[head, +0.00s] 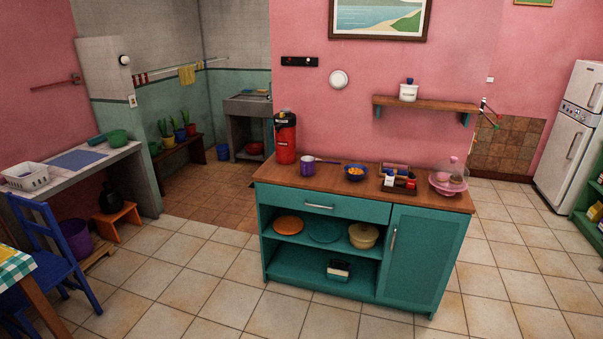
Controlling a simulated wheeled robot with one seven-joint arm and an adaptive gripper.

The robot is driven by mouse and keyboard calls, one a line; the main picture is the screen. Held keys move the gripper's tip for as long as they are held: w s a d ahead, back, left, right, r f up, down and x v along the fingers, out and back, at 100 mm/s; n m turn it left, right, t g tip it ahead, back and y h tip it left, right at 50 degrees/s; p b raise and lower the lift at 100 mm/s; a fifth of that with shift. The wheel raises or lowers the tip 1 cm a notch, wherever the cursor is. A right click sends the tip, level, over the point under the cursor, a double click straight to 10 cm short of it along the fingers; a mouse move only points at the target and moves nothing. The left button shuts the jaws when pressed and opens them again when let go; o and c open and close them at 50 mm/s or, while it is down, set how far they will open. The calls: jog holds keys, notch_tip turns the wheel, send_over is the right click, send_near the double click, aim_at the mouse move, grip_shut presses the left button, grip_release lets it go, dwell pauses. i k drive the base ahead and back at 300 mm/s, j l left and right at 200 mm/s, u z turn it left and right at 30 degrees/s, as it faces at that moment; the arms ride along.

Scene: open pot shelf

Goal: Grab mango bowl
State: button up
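A small blue bowl (356,176) with orange-yellow pieces in it, which look like mango, stands upright on the wooden top of the teal cabinet (330,252), near the middle. It is small in the head view, so the pieces are hard to make out. My gripper is not in view. Nothing is seen touching the bowl from above.
A dark tray (399,188) with small items and a pink stand (448,183) are to the right. Tiled floor in front of the cabinet is clear; a blue chair (55,260) stands left.

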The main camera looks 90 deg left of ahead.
aim_at(356, 172)
jog(key=u, duration=2.7)
jog(key=i+j, duration=0.1)
jog(key=i, duration=0.45)
jog(key=i+j+z, duration=0.1)
jog(key=i, duration=0.4)
jog(key=i+j, duration=0.1)
jog(key=i, duration=0.45)
jog(key=i+j, duration=0.15)
jog(key=i, duration=0.35)
jog(key=i+j+z, duration=0.1)
jog(key=i, duration=0.45)
jog(key=i+j, duration=0.2)
jog(key=i, duration=0.35)
